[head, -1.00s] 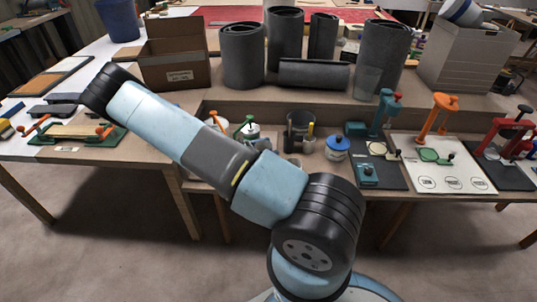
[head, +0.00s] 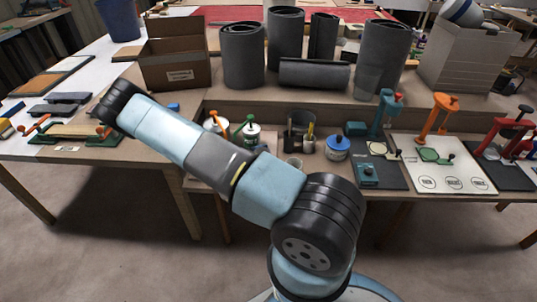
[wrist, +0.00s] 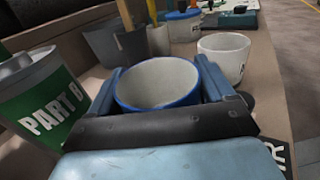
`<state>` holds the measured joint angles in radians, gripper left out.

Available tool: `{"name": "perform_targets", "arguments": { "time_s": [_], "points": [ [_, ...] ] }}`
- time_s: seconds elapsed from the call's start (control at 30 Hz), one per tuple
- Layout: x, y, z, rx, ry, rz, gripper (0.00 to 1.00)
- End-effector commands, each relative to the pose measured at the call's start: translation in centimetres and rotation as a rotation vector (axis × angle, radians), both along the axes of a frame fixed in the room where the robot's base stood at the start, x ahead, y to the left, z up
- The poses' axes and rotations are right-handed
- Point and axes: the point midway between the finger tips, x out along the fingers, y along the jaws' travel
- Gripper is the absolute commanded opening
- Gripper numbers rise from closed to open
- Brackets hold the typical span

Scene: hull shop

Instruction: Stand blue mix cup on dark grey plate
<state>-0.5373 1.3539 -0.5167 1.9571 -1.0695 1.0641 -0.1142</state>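The blue mix cup (wrist: 158,85), blue outside with a pale inside, is upright and open at the top in the wrist view. My gripper (wrist: 160,88) has one blue finger against each side of it and appears shut on it. I cannot tell whether the cup's base touches the table. In the head view my forearm hides the gripper and the cup. A dark flat surface with white lettering (wrist: 277,156) shows partly at the lower right of the wrist view. It may be the dark grey plate, but most of it is hidden.
The green-and-white PART B can (wrist: 48,100) stands close left of my gripper. A white cup (wrist: 223,56) stands just beyond it, to the right. A blue-lidded jar (head: 338,148) and clamp boards (head: 437,178) stand further right.

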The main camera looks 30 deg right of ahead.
Motion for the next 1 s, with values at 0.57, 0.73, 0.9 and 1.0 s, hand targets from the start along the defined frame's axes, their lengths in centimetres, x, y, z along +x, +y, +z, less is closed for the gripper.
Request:
{"name": "perform_targets", "arguments": {
  "time_s": [0.57,0.73,0.9,1.0],
  "points": [
    [0.3,2.6,0.3,0.002,-0.001,0.001,0.88],
    [0.5,5.2,0.3,0.001,-0.001,0.0,0.88],
    [0.6,6.8,0.3,0.001,0.0,-0.001,0.88],
    [0.7,7.3,0.3,0.0,0.0,-0.001,0.88]
  ]
}}
